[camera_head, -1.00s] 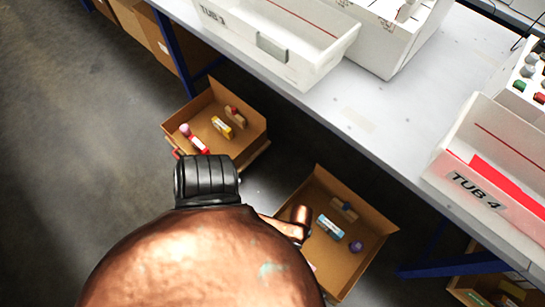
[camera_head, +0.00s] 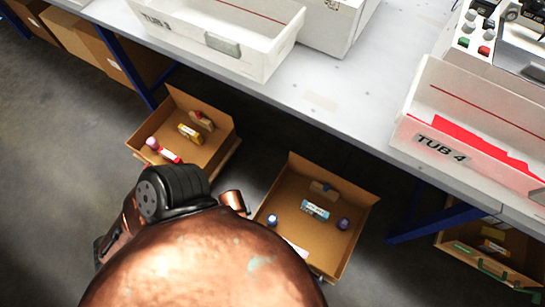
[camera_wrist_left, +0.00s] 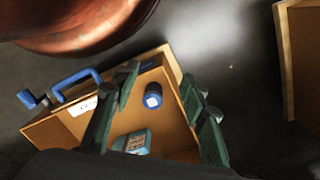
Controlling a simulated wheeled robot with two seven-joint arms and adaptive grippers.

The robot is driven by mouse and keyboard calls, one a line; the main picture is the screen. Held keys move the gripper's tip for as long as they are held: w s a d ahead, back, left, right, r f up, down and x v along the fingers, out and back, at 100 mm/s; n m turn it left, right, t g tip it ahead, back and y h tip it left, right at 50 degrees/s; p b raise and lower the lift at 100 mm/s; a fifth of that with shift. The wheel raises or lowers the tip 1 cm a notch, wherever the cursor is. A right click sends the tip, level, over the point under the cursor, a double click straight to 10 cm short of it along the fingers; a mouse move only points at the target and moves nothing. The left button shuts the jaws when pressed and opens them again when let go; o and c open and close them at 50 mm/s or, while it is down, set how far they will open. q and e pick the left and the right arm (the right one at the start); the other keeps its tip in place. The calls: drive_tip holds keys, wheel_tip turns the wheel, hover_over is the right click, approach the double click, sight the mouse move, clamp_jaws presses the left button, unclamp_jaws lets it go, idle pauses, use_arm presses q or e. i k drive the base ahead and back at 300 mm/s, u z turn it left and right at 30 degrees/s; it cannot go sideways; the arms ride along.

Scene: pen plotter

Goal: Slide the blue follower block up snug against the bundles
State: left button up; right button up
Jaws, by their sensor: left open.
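I cannot make out a blue follower block or bundles for certain in either view. In the left wrist view my left gripper (camera_wrist_left: 158,80) is open, its two green fingers apart above a cardboard box (camera_wrist_left: 45,132). A blue cylinder (camera_wrist_left: 153,96) with a pale end stands between the fingers, untouched as far as I can tell. A light blue labelled packet (camera_wrist_left: 131,142) lies lower in that box. A blue handle (camera_wrist_left: 76,80) shows at the box's upper left side. In the head view my copper arm covers the lower middle, and my left gripper's fingers cannot be made out.
A white worktable (camera_head: 360,112) carries tub 3 (camera_head: 168,40) and tub 4 (camera_head: 425,150), which holds red sheets. On the floor stand a right box (camera_head: 345,245) with several small items and a left box (camera_head: 212,155). A blue table leg (camera_head: 425,225) stands at right.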

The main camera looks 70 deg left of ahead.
sight(325, 190)
drive_tip(key=k, duration=1)
drive_tip(key=u, duration=0.2)
drive_tip(key=i, duration=0.6)
drive_tip(key=u, duration=0.55)
